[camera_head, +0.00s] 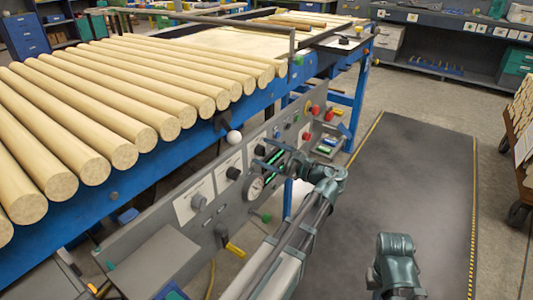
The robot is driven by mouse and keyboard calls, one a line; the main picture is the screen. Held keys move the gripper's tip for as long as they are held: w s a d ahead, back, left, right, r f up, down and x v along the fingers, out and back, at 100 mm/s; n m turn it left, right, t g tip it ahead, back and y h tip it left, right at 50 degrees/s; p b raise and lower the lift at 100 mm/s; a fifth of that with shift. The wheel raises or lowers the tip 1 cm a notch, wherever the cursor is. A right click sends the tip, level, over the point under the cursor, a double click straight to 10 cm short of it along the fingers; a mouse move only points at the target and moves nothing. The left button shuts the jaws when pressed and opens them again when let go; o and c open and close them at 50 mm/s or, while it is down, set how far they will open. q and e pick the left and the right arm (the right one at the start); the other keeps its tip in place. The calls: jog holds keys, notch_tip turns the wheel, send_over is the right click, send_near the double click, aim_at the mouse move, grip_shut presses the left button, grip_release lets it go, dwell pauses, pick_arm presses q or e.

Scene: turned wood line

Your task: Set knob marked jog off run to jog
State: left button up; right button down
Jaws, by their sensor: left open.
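A grey control panel (150,228) runs along the front of the blue machine frame. It carries a light grey knob (198,202) on a white plate, a black knob (233,173) on another white plate, and a second black knob (259,150) further along. The markings are too small to read, so I cannot tell which is the jog off run knob. My left gripper (266,154) is open, its fingertips close to the further black knob; I cannot tell if they touch it. My right arm shows only as links at lower right; its gripper is not visible.
A dial gauge (254,187) sits just below my left gripper. A white ball-ended lever (233,137), red buttons (306,137) and a yellow-handled valve (235,249) are nearby. Turned logs (130,95) lie above.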

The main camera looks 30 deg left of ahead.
pick_arm(q)
jog(key=shift+c, duration=0.3)
grip_shut()
jog(key=shift+n, duration=0.3)
jog(key=n, duration=0.4)
jog(key=shift+s+f, duration=0.1)
jog(key=shift+n, duration=2.1)
jog(key=shift+f, duration=0.1)
jog(key=shift+o, duration=0.3)
grip_release()
